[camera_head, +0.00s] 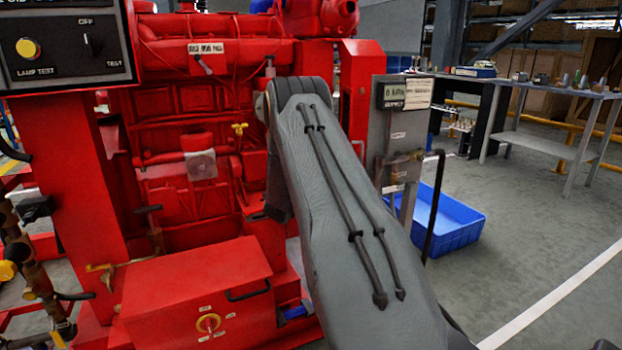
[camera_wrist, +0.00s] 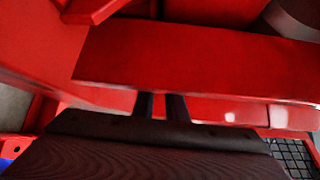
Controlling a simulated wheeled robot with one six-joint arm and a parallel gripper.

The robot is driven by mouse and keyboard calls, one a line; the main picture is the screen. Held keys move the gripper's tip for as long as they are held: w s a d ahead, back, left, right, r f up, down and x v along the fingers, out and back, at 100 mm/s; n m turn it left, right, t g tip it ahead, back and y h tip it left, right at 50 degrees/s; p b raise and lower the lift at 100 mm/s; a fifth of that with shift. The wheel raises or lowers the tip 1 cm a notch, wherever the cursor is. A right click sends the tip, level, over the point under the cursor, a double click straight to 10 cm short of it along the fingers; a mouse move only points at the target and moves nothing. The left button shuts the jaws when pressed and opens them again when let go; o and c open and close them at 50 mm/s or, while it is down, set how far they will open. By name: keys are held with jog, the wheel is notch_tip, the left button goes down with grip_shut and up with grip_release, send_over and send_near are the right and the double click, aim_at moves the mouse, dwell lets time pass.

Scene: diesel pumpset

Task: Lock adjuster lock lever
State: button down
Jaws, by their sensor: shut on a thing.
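My gripper (camera_wrist: 160,105) shows in the wrist view as two dark fingers with a narrow gap between them. They reach in under the edge of a wide red panel (camera_wrist: 190,65), and their tips are hidden there. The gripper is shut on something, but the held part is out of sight. I cannot make out the adjuster lock lever in either view. In the head view my grey arm reaches toward the red diesel engine (camera_head: 195,95), and the arm hides my gripper there.
A red box with a black handle (camera_head: 200,285) is at the lower left. A control panel (camera_head: 62,45) is at the upper left. A grey post with a gauge plate (camera_head: 400,125) stands right of my arm, with a blue crate (camera_head: 455,225) behind.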

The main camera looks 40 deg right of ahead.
jog(key=shift+d+r+m+g+y+p, duration=0.1)
jog(key=shift+r+m+g+y+p, duration=0.3)
jog(key=shift+r+m+y+p, duration=0.25)
jog(key=shift+w+r, duration=0.1)
jog(key=shift+r, duration=0.05)
jog(key=c, duration=1.8)
grip_release()
jog(key=shift+d, duration=0.1)
jog(key=shift+o, duration=0.2)
jog(key=shift+a, duration=0.2)
jog(key=p+v, duration=0.1)
jog(key=v, duration=0.6)
jog(key=shift+s+a+p, duration=0.25)
jog(key=shift+p, duration=0.1)
